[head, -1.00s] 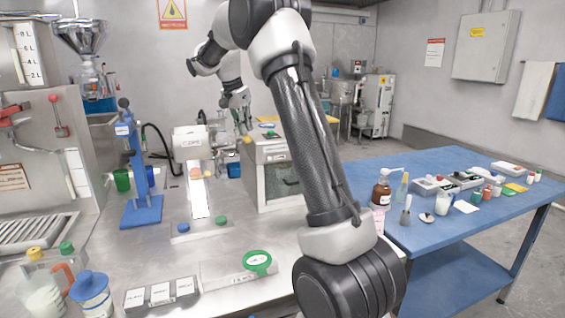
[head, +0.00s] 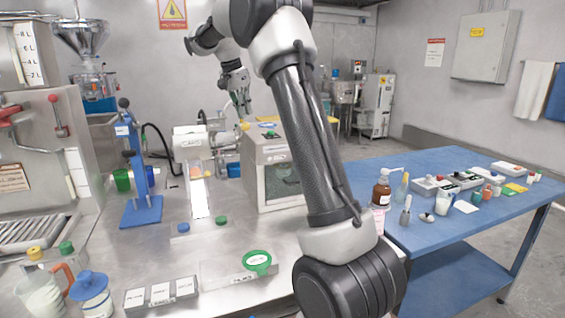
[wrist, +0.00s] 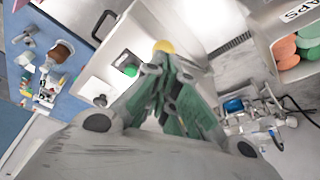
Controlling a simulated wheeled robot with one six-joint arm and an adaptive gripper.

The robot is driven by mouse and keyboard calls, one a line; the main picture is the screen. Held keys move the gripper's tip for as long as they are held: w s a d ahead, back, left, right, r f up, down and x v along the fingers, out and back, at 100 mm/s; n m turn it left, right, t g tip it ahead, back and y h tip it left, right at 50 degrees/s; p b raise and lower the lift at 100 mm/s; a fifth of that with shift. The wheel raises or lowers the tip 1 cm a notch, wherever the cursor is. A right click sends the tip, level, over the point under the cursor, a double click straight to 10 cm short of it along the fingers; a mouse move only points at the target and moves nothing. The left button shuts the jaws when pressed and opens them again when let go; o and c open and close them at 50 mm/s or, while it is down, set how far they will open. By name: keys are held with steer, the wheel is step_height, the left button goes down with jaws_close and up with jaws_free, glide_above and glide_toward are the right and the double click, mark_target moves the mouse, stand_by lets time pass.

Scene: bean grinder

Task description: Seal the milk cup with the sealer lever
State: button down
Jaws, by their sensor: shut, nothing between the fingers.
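My gripper (head: 245,113) is over the back of the bench at a grey box-shaped machine with a dark front window (head: 284,182). In the wrist view my gripper's (wrist: 168,70) fingers are together with nothing between them. A yellow ball knob (head: 245,126) shows just below the fingertips. In the wrist view the knob (wrist: 163,47) shows right beyond the tips; I cannot tell whether they touch. Whether this knob belongs to the sealer lever is unclear. A cup with a blue top (head: 92,291) stands at the front left; I cannot tell whether it is the milk cup.
A blue hand press (head: 142,212) and a white box (head: 188,141) stand left of the machine. A blue table (head: 426,231) with small items is right.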

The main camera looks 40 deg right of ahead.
step_height(320, 180, up, 10)
steer(key=shift+r, duration=0.15)
stand_by(0.7)
stand_by(0.5)
